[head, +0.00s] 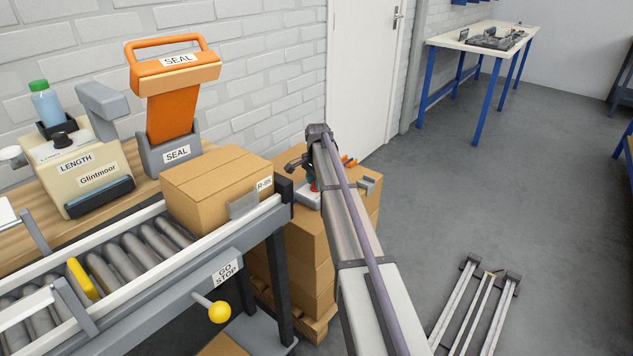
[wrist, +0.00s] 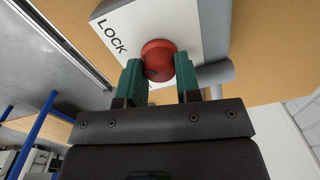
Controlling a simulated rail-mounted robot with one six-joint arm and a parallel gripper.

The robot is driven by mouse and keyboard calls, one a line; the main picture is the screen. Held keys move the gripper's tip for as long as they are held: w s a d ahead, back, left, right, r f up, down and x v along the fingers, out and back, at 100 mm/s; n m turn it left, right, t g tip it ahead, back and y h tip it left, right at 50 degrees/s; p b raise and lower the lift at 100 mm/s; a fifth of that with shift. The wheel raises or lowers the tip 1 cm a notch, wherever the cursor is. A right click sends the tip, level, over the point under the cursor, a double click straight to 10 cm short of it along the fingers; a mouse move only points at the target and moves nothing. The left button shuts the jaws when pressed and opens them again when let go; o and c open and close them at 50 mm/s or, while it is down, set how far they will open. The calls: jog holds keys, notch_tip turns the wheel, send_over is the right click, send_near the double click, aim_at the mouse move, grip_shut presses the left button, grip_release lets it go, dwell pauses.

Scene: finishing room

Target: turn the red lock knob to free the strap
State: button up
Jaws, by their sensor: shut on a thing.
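The red lock knob (wrist: 157,58) sits on a white plate (wrist: 120,18) marked LOCK in the wrist view. My gripper (wrist: 160,75) has its two green fingers on either side of the knob, shut on it. In the head view my gripper (head: 313,184) is at the stacked cartons beyond the conveyor's end, and my arm hides most of it. Only a sliver of the white lock unit (head: 308,196) shows there. I cannot make out the strap in either view.
A yellow-knobbed GO/STOP lever (head: 219,311) juts out below. An orange SEAL device (head: 172,100) stands behind. The grey floor (head: 480,190) to the right is mostly clear.

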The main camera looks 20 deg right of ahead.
jog(key=shift+n, duration=0.3)
jog(key=n, duration=0.3)
jog(key=shift+n, duration=0.3)
jog(key=n, duration=0.4)
jog(key=shift+w+n, duration=0.1)
jog(key=shift+n, duration=0.2)
jog(key=n, duration=0.4)
jog(key=shift+n, duration=0.3)
jog(key=shift+a+n+g, duration=0.1)
jog(key=shift+n+g, duration=0.2)
jog(key=shift+n, duration=1.9)
jog(key=o, duration=0.9)
jog(key=shift+o, duration=0.2)
